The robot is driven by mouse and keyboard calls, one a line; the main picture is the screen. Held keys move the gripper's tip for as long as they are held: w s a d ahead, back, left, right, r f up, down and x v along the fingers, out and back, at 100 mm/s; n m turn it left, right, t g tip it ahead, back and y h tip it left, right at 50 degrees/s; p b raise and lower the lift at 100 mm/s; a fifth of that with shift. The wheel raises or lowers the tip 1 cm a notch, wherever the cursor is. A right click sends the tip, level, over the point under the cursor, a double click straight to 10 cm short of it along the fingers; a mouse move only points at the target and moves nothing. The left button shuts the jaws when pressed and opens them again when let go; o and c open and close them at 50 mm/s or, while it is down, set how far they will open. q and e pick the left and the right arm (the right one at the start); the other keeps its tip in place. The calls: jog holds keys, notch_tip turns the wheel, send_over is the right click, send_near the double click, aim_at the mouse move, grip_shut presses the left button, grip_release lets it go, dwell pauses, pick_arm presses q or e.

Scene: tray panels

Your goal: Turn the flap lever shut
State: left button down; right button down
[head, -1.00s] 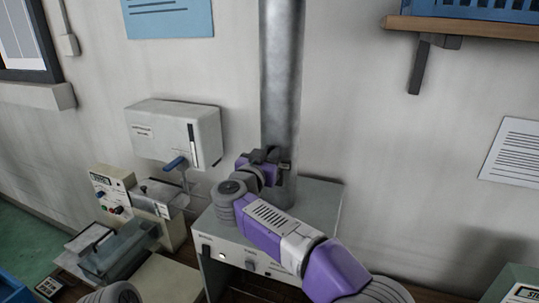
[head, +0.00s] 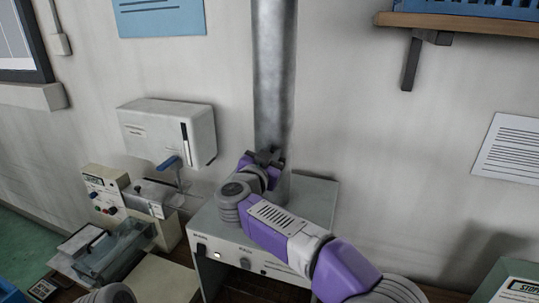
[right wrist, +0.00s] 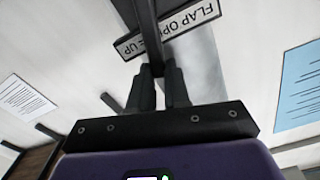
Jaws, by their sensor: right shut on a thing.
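The grey metal pipe (head: 274,70) stands upright against the wall, above a pale bench unit. My right gripper (head: 265,157) is at the lower part of the pipe in the head view. In the right wrist view my right gripper (right wrist: 160,72) is shut on the dark flap lever (right wrist: 147,30), a bar running up from between its fingers. Behind the lever a tilted label (right wrist: 197,14) reads partly "FLAP OP… UP". The lever is too small and covered to make out in the head view. My left gripper is not in view.
The pale bench unit (head: 315,205) with knobs on its front is below the pipe. A white wall box (head: 160,128) with a blue handle is to the left, above a small control device (head: 103,190). A shelf (head: 460,25) is at upper right.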

jog(key=c, duration=1.1)
grip_release()
jog(key=v, duration=0.7)
jog(key=shift+s+a+b, duration=0.1)
jog(key=shift+s+b, duration=0.2)
jog(key=shift+b, duration=0.1)
